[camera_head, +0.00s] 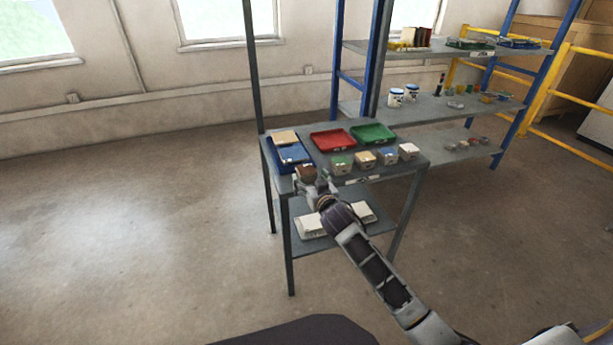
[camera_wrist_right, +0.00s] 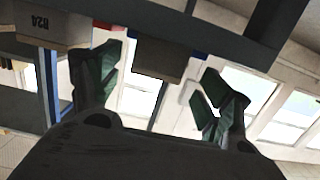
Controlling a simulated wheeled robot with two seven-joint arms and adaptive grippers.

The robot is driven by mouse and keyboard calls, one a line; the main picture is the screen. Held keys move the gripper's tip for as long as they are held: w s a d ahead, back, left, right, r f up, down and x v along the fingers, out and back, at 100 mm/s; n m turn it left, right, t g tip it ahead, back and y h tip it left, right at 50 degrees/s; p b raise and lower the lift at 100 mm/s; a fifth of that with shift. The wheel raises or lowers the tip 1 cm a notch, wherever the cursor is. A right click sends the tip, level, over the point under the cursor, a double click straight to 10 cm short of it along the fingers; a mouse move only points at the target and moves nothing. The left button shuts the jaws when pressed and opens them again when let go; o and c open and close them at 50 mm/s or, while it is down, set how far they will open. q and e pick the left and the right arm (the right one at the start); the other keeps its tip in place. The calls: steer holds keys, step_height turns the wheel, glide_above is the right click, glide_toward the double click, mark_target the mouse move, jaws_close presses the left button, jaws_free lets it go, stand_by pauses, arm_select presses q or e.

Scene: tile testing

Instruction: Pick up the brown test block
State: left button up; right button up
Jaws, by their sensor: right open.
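The brown test block (camera_head: 307,171) stands at the front left of the table top, in front of the blue tray. My right gripper (camera_head: 311,186) is right at its near side and partly covers it. In the right wrist view, which looks upside down, a brownish-grey block (camera_wrist_right: 163,60) shows between the two green fingers of the open right gripper (camera_wrist_right: 163,88). The fingers stand apart on either side of it, with a gap on each side. I cannot tell how deep the block sits between them. My left gripper is not in view.
Several similar blocks (camera_head: 364,158) stand in a row to the right; one labelled block (camera_wrist_right: 50,25) shows in the wrist view. Behind are a blue tray (camera_head: 277,162), a red tray (camera_head: 333,140) and a green tray (camera_head: 373,134). A table post (camera_head: 251,70) rises at the left.

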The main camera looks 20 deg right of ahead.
mark_target(306, 172)
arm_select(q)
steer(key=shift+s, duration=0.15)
arm_select(e)
steer(key=shift+w, duration=0.1)
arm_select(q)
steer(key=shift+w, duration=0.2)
arm_select(e)
steer(key=shift+w, duration=0.45)
steer(key=shift+w+f+b, duration=0.15)
steer(key=shift+w+b, duration=0.3)
steer(key=shift+w, duration=0.15)
steer(key=shift+w+d+f+b, duration=0.15)
steer(key=shift+w+b, duration=0.2)
steer(key=shift+w, duration=1.15)
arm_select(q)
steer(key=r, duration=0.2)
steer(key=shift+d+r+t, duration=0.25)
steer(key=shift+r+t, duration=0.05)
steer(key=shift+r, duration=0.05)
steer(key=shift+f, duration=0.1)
